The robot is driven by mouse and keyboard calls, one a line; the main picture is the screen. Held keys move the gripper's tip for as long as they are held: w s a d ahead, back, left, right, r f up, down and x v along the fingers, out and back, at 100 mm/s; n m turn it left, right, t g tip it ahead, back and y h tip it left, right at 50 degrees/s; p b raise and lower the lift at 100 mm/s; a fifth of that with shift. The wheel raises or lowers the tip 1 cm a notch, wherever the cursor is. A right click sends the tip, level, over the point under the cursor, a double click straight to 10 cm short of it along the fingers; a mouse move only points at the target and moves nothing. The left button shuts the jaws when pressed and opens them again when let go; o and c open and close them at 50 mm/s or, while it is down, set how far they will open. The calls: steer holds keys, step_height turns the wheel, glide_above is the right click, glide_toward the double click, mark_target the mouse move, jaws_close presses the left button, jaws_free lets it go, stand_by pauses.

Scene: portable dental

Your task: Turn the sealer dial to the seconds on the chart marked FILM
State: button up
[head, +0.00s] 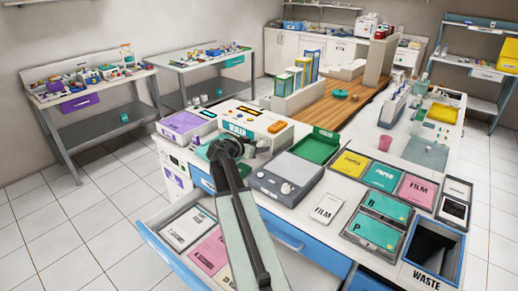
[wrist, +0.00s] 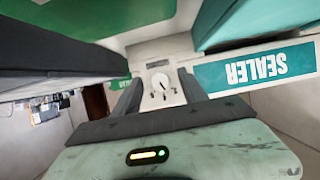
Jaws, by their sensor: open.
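The sealer (head: 262,121) is a pale unit on the counter with a teal SEALER label (head: 237,131). The label also shows upside down in the wrist view (wrist: 254,68). A small white dial (wrist: 160,81) with a dark pointer sits on its pale plate. My gripper (wrist: 160,88) is open, and the dial shows between its two dark fingers. I cannot tell whether they touch it. In the head view my gripper (head: 226,149) is at the sealer's front and hides the dial there. A white FILM card (head: 325,209) lies on the counter; no seconds are readable.
A grey device with a green tray (head: 318,146) stands right of the sealer. An open drawer (head: 160,247) below holds white and pink cards. Coloured PAPER and FILM bins (head: 416,190) and a WASTE opening (head: 432,247) are at the right. A purple-topped box (head: 184,124) is left.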

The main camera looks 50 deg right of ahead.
jaws_close()
steer(key=shift+w+n+g, duration=0.25)
steer(key=shift+n+g, duration=0.45)
steer(key=shift+n, duration=0.3)
steer(key=shift+s+n+g+b, duration=0.15)
steer(key=shift+n+g+b, duration=0.25)
steer(key=shift+n, duration=0.2)
jaws_free()
steer(key=shift+a, duration=0.15)
